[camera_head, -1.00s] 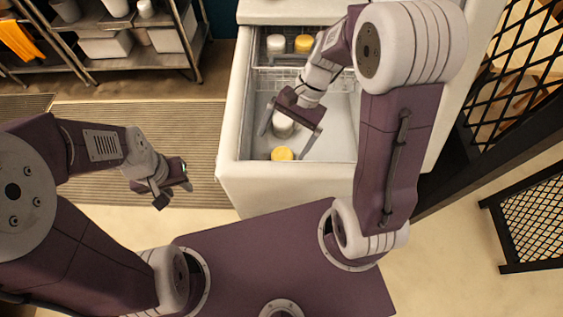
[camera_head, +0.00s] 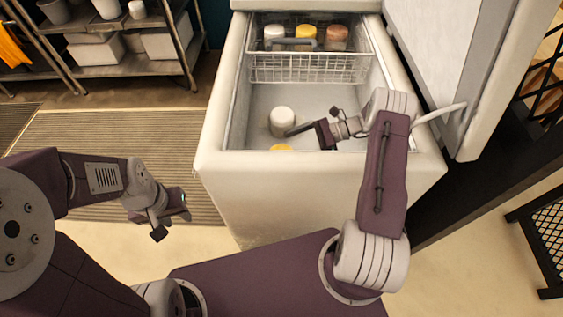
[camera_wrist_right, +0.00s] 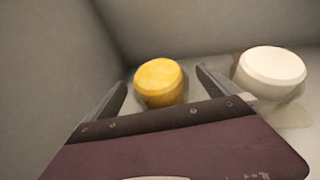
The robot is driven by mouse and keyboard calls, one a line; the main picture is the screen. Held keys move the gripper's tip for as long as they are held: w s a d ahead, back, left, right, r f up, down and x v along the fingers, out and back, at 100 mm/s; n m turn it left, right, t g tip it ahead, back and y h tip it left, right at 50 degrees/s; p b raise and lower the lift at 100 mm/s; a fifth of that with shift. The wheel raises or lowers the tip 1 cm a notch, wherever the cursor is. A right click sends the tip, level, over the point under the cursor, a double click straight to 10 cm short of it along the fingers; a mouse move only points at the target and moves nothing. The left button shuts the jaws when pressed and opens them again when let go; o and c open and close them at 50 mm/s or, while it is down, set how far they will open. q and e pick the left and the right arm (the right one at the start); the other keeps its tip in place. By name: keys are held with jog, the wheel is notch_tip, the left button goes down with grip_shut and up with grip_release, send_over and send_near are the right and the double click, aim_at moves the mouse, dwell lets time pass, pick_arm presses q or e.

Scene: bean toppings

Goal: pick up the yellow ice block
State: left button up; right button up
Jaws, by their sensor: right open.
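The yellow ice block (camera_head: 281,147) is a short round block on the freezer floor, mostly hidden by the front wall in the head view. In the right wrist view the yellow ice block (camera_wrist_right: 160,84) shows fully, ahead of and between my open fingertips. A white block (camera_head: 283,121) stands behind it in the head view; this white block (camera_wrist_right: 271,68) is to its right in the wrist view. My right gripper (camera_head: 311,139) is open and empty, inside the freezer. My left gripper (camera_head: 170,220) hangs outside, left of the freezer; its jaw state is unclear.
The white chest freezer (camera_head: 310,180) has high walls around my right gripper. A wire basket (camera_head: 308,70) at its back holds white, yellow and brown blocks. The raised lid (camera_head: 450,60) stands at the right. A metal shelf (camera_head: 130,65) is at the back left.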

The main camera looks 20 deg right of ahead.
jog(key=x, duration=0.1)
jog(key=b+x, duration=0.1)
jog(key=x, duration=0.2)
jog(key=shift+s+a+f, duration=0.25)
jog(key=shift+s, duration=0.05)
jog(key=shift+w+a+f, duration=0.15)
jog(key=shift+a, duration=0.3)
jog(key=shift+c, duration=0.3)
jog(key=c, duration=1.9)
